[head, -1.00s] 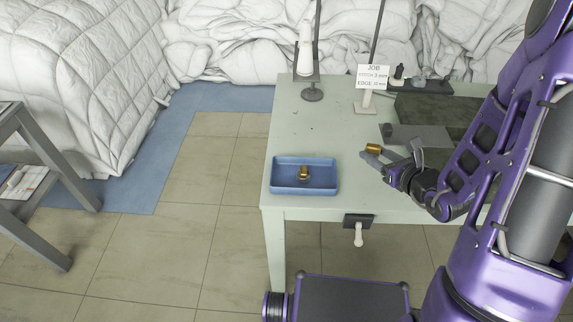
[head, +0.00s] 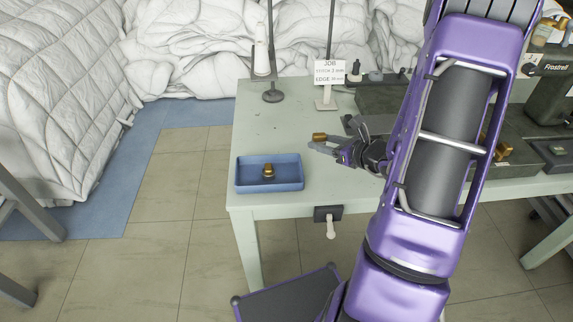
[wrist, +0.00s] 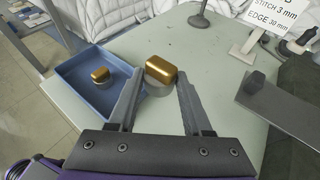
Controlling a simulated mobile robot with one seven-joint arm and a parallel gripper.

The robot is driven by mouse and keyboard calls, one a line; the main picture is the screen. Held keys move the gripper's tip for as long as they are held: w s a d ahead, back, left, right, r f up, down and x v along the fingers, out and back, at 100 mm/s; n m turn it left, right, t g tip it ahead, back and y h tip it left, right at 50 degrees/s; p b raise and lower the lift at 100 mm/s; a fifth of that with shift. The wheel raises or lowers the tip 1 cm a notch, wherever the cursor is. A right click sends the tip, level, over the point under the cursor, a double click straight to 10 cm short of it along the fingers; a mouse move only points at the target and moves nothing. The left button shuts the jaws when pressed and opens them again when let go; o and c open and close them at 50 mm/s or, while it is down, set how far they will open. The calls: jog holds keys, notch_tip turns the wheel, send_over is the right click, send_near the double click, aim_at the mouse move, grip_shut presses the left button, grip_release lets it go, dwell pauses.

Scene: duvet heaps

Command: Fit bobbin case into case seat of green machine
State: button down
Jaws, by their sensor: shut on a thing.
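A small gold bobbin case (head: 319,136) is held between the fingertips of my gripper (head: 322,144), above the pale table. In the wrist view the gold case (wrist: 160,69) sits at the far ends of the two fingers (wrist: 160,95), which are shut on it. A second gold piece (head: 268,170) lies in the blue tray (head: 254,187), left of my gripper. A dark green machine (head: 553,102) marked "Frostrell" stands at the far right, partly cut off by the frame. I cannot make out its case seat.
My arm hides part of the table's right side. Gold pieces (head: 503,152) show just right of it. A job card (head: 329,74) stands behind my gripper, and a lamp-like stand (head: 272,96) at the back left. Pale table (head: 288,118) is clear between tray and card.

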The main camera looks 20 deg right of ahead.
jog(key=b, duration=0.1)
send_over(322, 175)
notch_tip(322, 175, down, 6)
jog(key=shift+r, duration=0.2)
jog(key=shift+f+b, duration=0.35)
jog(key=shift+f, duration=1.85)
jog(key=shift+f, duration=0.15)
jog(key=shift+c, duration=1.6)
grip_release()
